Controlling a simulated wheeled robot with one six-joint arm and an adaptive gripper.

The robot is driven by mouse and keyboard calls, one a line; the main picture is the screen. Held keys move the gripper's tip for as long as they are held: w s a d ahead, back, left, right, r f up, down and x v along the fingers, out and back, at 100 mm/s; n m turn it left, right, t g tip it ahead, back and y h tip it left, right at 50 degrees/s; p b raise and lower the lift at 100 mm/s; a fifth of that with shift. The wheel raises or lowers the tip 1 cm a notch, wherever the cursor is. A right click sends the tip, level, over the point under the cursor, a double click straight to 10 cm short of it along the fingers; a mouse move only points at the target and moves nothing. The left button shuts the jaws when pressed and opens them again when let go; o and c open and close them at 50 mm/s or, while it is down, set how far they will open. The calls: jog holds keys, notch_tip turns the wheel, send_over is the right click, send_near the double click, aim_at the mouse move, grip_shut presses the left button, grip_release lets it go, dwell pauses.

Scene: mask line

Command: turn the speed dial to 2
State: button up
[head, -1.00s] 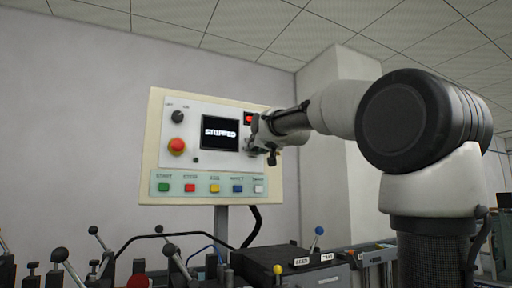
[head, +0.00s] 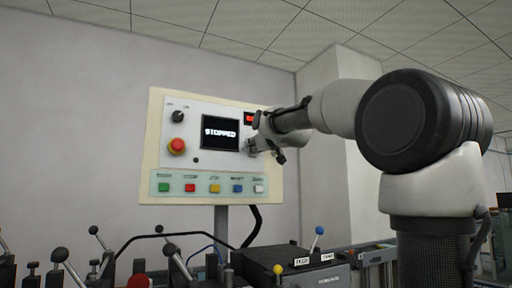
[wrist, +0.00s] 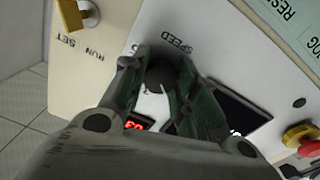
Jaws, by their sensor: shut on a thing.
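The speed dial (wrist: 159,76) is a dark round knob on the pale control panel (head: 276,180), under the printed word SPEED in the wrist view. My gripper (wrist: 160,70) is shut on the dial, one finger on each side of it. In the head view my gripper (head: 256,143) is at the panel's right side and hides the dial. The dial's pointer and most of its scale are covered, so its setting cannot be read. A small red number display (wrist: 136,124) is partly hidden by my gripper; its digits are not clear.
The screen (head: 220,133) reads STOPPED. A red emergency stop (head: 177,146) and a black knob (head: 177,117) are at the panel's left. Several coloured buttons line its lower edge. A yellow switch (wrist: 75,14) is near the dial. Levers stand below the panel.

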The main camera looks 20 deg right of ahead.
jog(key=o, duration=1)
jog(key=shift+s, duration=0.1)
jog(key=s, duration=1.1)
jog(key=shift+s+f, duration=0.2)
jog(key=shift+s, duration=0.2)
